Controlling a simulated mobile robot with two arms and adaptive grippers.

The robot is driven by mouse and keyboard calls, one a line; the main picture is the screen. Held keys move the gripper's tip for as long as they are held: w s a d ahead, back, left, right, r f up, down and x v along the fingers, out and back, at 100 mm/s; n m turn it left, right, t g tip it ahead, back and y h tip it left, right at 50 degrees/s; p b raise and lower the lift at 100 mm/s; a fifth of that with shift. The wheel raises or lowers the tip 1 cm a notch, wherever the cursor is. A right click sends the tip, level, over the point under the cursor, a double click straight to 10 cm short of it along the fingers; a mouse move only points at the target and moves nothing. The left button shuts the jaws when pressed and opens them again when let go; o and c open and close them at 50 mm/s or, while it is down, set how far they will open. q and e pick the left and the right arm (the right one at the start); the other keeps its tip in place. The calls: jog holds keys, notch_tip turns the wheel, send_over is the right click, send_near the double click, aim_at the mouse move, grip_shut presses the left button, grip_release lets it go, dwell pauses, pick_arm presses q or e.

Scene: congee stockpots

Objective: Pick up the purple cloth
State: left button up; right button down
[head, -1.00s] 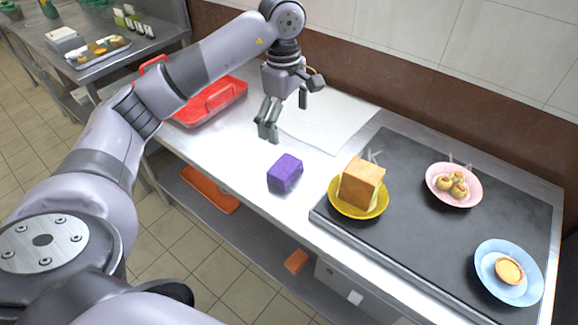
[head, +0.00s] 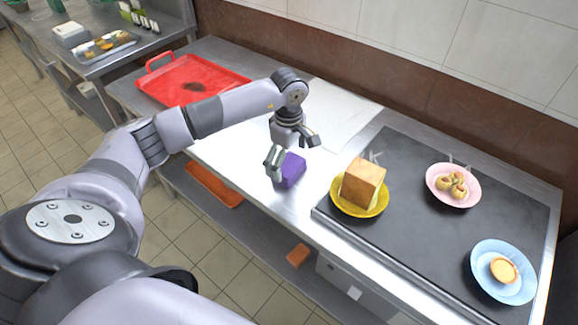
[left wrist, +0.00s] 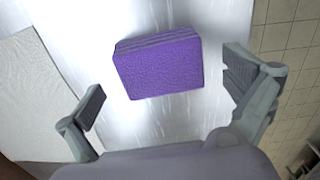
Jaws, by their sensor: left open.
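The purple cloth (head: 291,170) is a folded, block-like bundle lying on the steel counter (head: 232,150), left of the yellow plate. In the left wrist view the purple cloth (left wrist: 158,66) lies ahead of and between the two spread fingers, with bare counter on both sides of it. My left gripper (head: 292,158) is open and empty, just above the cloth, and its fingers partly cover it in the head view. In the left wrist view my left gripper (left wrist: 165,88) shows both fingers apart, with neither seen touching the cloth. My right gripper is not in view.
A yellow plate (head: 343,205) with a bread block (head: 362,182) stands right of the cloth on a dark board (head: 400,225). A pink plate (head: 440,199) and a blue plate (head: 482,280) are farther right. A red tray (head: 225,78) and a pale mat (head: 345,108) lie behind.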

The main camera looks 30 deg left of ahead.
aim_at(289, 163)
pick_arm(q)
jog(key=shift+w+f, duration=0.1)
jog(key=shift+f, duration=1.45)
jog(key=shift+c, duration=0.2)
jog(key=c, duration=1.2)
jog(key=shift+o, duration=0.2)
jog(key=shift+r, duration=0.15)
notch_tip(289, 163, up, 20)
jog(key=b, duration=0.2)
